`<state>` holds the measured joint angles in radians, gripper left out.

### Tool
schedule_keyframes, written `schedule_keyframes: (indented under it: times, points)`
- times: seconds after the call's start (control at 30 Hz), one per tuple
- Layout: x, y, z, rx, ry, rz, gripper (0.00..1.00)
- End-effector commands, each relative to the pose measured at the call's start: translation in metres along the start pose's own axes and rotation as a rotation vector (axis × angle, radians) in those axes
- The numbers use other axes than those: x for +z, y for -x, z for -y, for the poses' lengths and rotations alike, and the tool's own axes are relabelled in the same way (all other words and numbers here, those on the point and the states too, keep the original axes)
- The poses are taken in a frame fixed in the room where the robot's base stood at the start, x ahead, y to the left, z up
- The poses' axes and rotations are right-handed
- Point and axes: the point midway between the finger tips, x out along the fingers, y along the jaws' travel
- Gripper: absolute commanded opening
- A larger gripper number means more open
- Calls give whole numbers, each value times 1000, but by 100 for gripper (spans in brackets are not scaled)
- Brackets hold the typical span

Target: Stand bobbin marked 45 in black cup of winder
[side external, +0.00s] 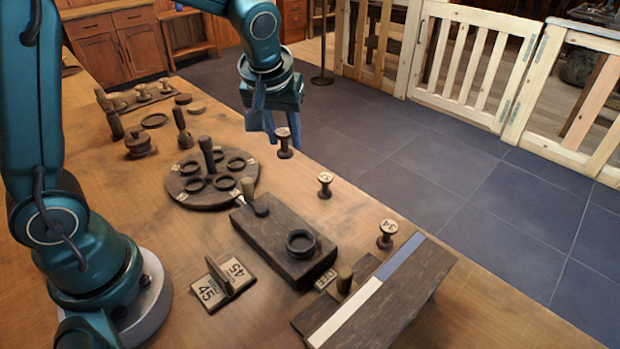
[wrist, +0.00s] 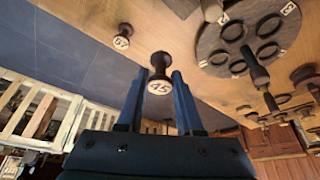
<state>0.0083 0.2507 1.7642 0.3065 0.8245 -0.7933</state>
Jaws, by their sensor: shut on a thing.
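A dark spool-shaped bobbin (side external: 284,143) with a pale top is upright between the fingertips of my gripper (side external: 281,132), near the table's far edge. In the wrist view this bobbin (wrist: 159,70) sits between the two blue fingers (wrist: 160,92); its label seems to read 45. The gripper is shut on it. I cannot tell whether its base touches the table. The winder (side external: 275,238) seems to be the long dark block with a small handled crank. Its black cup (side external: 301,243) is on its near end and looks empty.
Two other bobbins stand along the far edge, one (side external: 325,185) marked perhaps 57, one (side external: 387,234) marked 34. A round turntable (side external: 207,202) with several ring cups and a centre post lies left. A card (side external: 222,283) reads 45. A dark sloped stand (side external: 385,300) is at right.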

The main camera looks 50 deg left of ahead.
Motion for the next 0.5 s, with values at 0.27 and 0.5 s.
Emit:
schedule_keyframes:
  times: [0.27,0.5]
  points:
    - [71,36,-31,3,-3,-2,0]
    - [109,59,-50,60,-134,-2,0]
